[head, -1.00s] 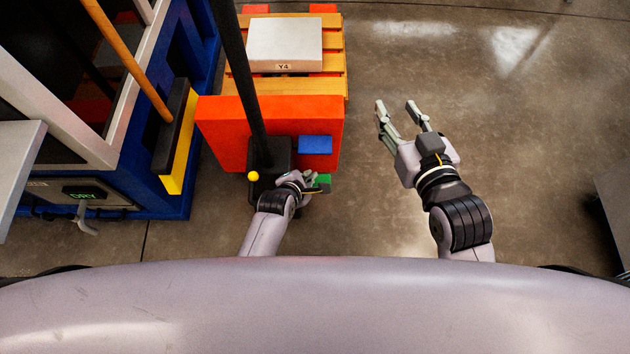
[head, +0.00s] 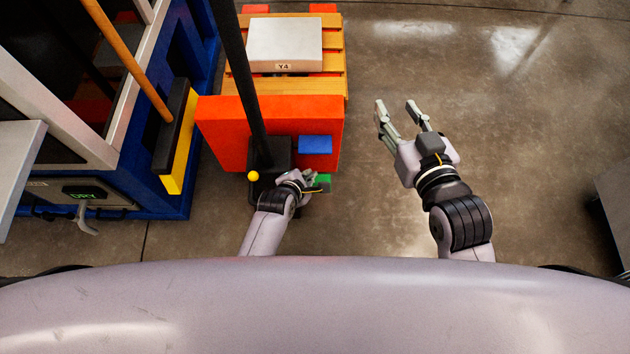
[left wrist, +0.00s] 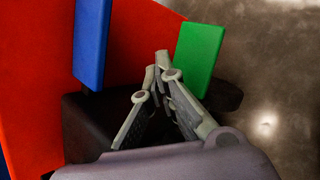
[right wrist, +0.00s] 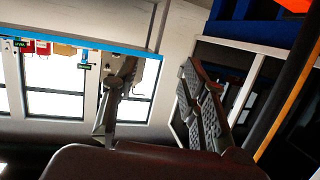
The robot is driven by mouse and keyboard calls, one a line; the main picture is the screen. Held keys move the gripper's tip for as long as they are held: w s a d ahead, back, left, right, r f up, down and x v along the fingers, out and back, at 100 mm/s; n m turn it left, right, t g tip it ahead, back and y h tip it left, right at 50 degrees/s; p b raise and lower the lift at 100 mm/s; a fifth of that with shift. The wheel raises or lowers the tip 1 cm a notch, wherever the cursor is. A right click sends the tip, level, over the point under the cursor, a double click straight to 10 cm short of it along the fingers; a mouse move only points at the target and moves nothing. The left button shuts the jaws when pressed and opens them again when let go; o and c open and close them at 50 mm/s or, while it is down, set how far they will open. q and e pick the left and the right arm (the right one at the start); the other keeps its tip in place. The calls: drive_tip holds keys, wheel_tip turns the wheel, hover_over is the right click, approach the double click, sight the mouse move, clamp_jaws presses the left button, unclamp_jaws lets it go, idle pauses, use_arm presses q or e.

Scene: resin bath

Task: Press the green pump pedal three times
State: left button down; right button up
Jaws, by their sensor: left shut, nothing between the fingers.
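The green pedal (head: 323,181) shows in the head view just right of my left gripper (head: 306,180), which partly covers it. It also shows in the left wrist view (left wrist: 199,57). There the tips of my left gripper (left wrist: 162,62) are together, empty, close beside the pedal's left edge. Whether they touch it I cannot tell. A blue pedal (head: 315,145) sits behind the green one, also in the left wrist view (left wrist: 92,42). My right gripper (head: 397,109) is open and empty over bare floor, right of the pallet truck.
A red-orange pallet truck body (head: 220,125) with a black handle (head: 247,85) stands ahead, a pallet with a grey block marked Y4 (head: 285,42) on it. A yellow ball (head: 253,176) is left of my left gripper. A blue-framed machine (head: 120,205) stands left.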

drive_tip(key=shift+c, duration=0.4)
clamp_jaws()
idle(0.4)
idle(1.3)
